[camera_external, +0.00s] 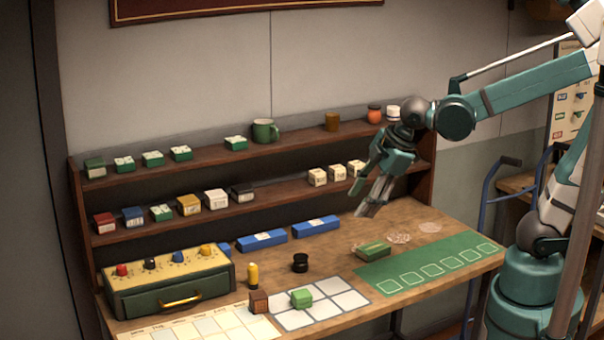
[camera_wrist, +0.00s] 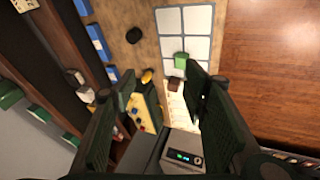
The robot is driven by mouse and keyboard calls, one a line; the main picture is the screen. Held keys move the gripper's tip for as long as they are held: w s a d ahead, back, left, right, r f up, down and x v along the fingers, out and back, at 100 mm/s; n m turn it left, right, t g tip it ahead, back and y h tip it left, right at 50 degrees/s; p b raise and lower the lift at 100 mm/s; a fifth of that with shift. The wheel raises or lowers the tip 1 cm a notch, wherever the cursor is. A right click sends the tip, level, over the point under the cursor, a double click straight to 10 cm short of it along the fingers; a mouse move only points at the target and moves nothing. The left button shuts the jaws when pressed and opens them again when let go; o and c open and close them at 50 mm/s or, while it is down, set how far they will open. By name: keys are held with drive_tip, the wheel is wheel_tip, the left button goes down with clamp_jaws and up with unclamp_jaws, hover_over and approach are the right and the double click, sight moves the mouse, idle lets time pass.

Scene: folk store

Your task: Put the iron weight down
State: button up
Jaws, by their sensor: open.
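A small black round piece, which looks like the iron weight, (camera_external: 300,263) stands upright on the table behind the white grid. It also shows in the wrist view (camera_wrist: 133,35), near the top. My gripper (camera_external: 373,197) is open and empty, up in the air in front of the shelves, to the right of the black piece and higher than it. In the wrist view my gripper (camera_wrist: 163,84) has its two dark fingers spread wide, with nothing between them touching either finger.
A white grid (camera_external: 345,303) holds a green block (camera_external: 302,298); a brown block (camera_external: 259,301) and yellow bottle (camera_external: 253,275) stand nearby. A green mat (camera_external: 400,270) lies right. A drawer box with coloured knobs (camera_external: 170,282) stands left. Shelves (camera_external: 280,203) with small boxes line the back.

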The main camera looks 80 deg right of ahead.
drive_tip(key=s+a+r+m+t+y, duration=0.1)
drive_tip(key=s+a+m, duration=0.2)
drive_tip(key=s+m, duration=0.4)
drive_tip(key=shift+s+a+r+m+t, duration=0.3)
drive_tip(key=shift+s+t, duration=0.1)
drive_tip(key=shift+s, duration=1)
